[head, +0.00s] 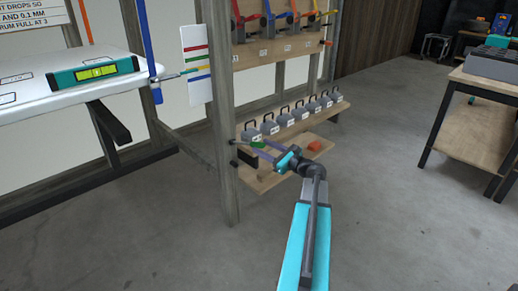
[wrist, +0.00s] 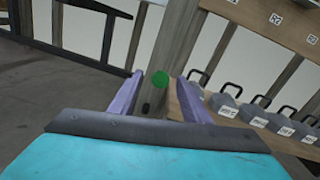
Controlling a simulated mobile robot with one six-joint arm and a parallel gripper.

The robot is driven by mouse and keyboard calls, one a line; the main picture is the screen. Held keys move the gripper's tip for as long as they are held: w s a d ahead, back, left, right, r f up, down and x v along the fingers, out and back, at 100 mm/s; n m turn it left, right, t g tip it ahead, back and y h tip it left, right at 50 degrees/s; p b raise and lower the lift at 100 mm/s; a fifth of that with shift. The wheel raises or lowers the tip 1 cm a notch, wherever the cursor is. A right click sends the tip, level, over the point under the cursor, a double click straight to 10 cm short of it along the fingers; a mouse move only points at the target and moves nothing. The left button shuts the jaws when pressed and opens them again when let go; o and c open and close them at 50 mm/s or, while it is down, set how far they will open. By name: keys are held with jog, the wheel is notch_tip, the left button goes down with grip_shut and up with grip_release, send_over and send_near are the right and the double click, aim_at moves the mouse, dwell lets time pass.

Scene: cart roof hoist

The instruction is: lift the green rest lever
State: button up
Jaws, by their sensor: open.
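The green rest lever shows as a round green knob (wrist: 160,79) in the wrist view, in front of a wooden post. In the head view its green end (head: 258,143) is beside the post, just above the low shelf. My gripper (head: 250,146) is open, its two purple fingers pointing towards the post. In the wrist view my gripper (wrist: 160,84) has one finger on each side of the knob's outline. I cannot tell whether the knob is between the fingertips or beyond them. Nothing is visibly held. The lever's shaft is mostly hidden.
The wooden post (head: 222,120) stands close by the fingers. Several grey weights with black handles (head: 287,119) line the shelf to the right. A white table (head: 50,85) is at left. The floor in front is clear.

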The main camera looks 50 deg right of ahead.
jog(key=shift+w, duration=1.3)
grip_shut()
jog(key=shift+s+a, duration=0.15)
jog(key=shift+a, duration=0.35)
jog(key=shift+d, duration=0.35)
jog(key=shift+r, duration=0.1)
